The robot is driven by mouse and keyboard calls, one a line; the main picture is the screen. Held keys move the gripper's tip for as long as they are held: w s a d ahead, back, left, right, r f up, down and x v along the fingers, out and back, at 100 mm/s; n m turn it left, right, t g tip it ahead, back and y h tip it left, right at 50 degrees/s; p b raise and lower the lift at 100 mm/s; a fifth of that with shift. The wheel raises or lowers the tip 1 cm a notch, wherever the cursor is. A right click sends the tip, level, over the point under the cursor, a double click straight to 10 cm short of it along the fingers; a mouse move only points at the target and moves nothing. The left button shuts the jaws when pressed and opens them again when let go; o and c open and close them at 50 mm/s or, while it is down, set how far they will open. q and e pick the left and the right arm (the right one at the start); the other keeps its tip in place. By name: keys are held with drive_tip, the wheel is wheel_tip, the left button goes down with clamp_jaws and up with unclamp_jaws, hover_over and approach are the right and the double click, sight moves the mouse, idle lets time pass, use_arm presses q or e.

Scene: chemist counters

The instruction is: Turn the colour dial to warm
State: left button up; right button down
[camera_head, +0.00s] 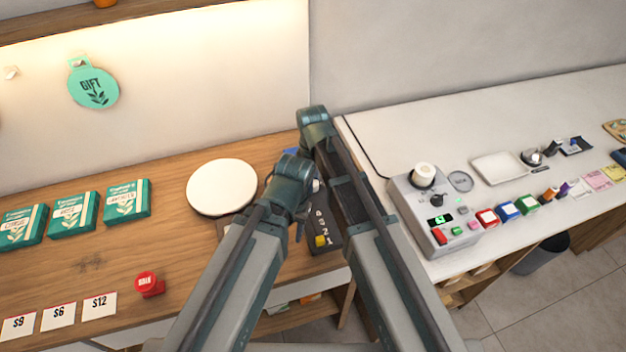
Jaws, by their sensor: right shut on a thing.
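My right arm reaches over the back of a small dark box (322,226) with pale figures and a yellow button on its face. My right gripper (316,182) is shut at this box, on what I take to be the colour dial; the arms hide most of it, and its setting cannot be read. My left arm crosses close beside the right one, its teal wrist (286,172) left of the box. The left fingers are too covered to tell whether they are open.
A round white plate (222,187) and green boxes (72,214) stand on the wooden counter, with a red button (147,284) in front. On the white counter are a grey device (433,212) with knobs, coloured blocks (508,211) and a white tray (496,167).

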idle(0.4)
drive_tip(key=shift+c, duration=2.2)
unclamp_jaws()
use_arm(q)
drive_tip(key=shift+r, duration=0.1)
use_arm(e)
drive_tip(key=shift+r, duration=0.1)
use_arm(q)
wheel_tip(320, 180, up, 14)
drive_tip(key=p, duration=1.4)
use_arm(e)
wheel_tip(320, 180, up, 14)
use_arm(q)
drive_tip(key=shift+f, duration=0.2)
use_arm(e)
drive_tip(key=shift+s+f, duration=0.1)
drive_tip(key=shift+f, duration=0.15)
